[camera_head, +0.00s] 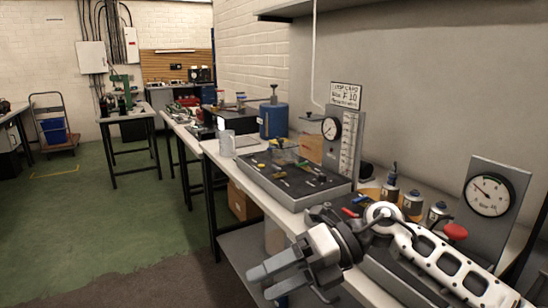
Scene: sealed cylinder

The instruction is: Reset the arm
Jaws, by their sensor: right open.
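My right gripper (262,282) is open and empty. Its two grey fingers point left and reach out past the front edge of the workbench, over the lower shelf. My right arm, with a white link, comes in from the lower right and lies above the right end of the bench. The arm hides part of the bench top there. My left gripper and left arm are not in view.
The workbench (210,146) carries a black tray (292,183) of small parts, a blue container (273,121), a clear vessel (227,144), a round gauge (489,196) and several small cylinders (412,203). A trolley (57,135) stands far left.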

